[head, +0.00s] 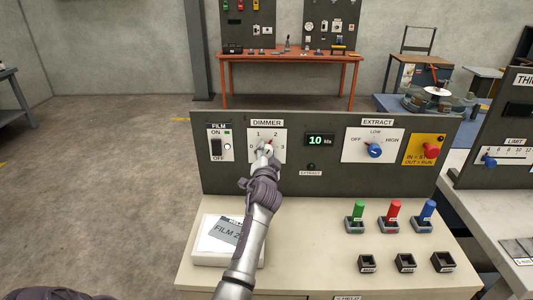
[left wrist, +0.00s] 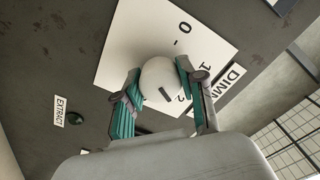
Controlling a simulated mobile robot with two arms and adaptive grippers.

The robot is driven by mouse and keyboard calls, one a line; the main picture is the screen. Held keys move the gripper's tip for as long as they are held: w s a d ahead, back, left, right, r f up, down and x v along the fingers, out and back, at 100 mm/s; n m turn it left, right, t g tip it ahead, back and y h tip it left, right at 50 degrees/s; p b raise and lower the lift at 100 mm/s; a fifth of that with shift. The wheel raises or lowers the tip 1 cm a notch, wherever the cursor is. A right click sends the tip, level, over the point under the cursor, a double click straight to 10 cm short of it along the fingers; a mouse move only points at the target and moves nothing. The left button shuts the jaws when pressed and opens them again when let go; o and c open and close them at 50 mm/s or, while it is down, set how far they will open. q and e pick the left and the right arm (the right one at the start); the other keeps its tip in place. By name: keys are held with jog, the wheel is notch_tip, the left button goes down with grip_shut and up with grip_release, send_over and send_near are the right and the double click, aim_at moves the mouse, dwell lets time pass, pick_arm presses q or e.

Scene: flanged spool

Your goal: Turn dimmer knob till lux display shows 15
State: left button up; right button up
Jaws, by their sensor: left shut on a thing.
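The dimmer knob (left wrist: 161,80) is white and round, on a white plate with a number scale under the label DIMMER. In the head view the plate (head: 279,136) shows on the dark panel and my left gripper (head: 263,150) covers most of the knob. In the left wrist view my left gripper (left wrist: 160,92) has one finger on each side of the knob and is shut on it. The knob's dark pointer mark lies near the 2 in that view.
Left of the dimmer is a FILM switch (head: 217,147). To the right are a blue extract knob (head: 375,151) and a red button (head: 431,150). Green, red and blue handles (head: 393,212) stand on the bench, with a FILM box (head: 222,240) at left.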

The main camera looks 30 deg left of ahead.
dwell(0.4)
pick_arm(q)
jog(key=o, duration=1)
jog(key=shift+c, duration=0.2)
jog(key=shift+o, duration=0.9)
jog(key=shift+s+d+f, duration=0.1)
jog(key=shift+s+d, duration=0.1)
jog(key=shift+s, duration=0.1)
jog(key=v, duration=1.1)
jog(key=shift+s, duration=0.15)
